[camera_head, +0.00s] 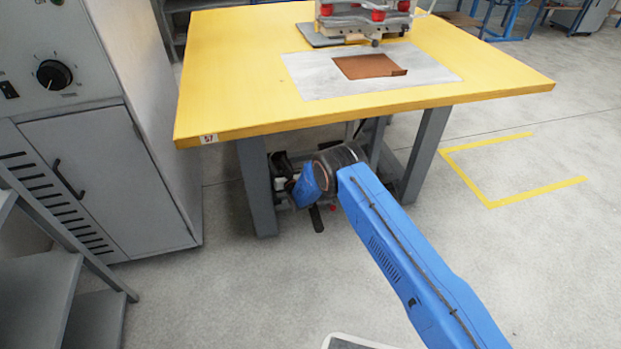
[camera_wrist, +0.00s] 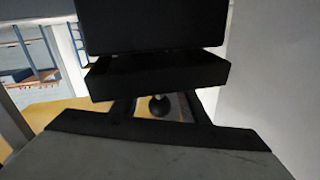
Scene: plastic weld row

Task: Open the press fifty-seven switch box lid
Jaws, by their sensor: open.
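A label reading 57 (camera_head: 209,138) is on the front edge of the yellow press table (camera_head: 235,75). I cannot make out the switch box lid for certain in either view. In the head view my blue arm reaches to the table's front, and its wrist is low between the table legs; my gripper cannot be made out clearly there. In the wrist view my gripper (camera_wrist: 160,106) shows as dark parts either side of a gap, open, with nothing seen held. A dark rounded knob shows in that gap. Dark blocks fill the view's upper middle; I cannot tell what they are.
A grey cabinet (camera_head: 100,165) with a knob, a switch and a handled door stands left of the table. Grey shelving (camera_head: 40,295) is at the lower left. Table legs (camera_head: 257,187) flank my wrist. The floor right of the table is open, with a yellow marking (camera_head: 540,195).

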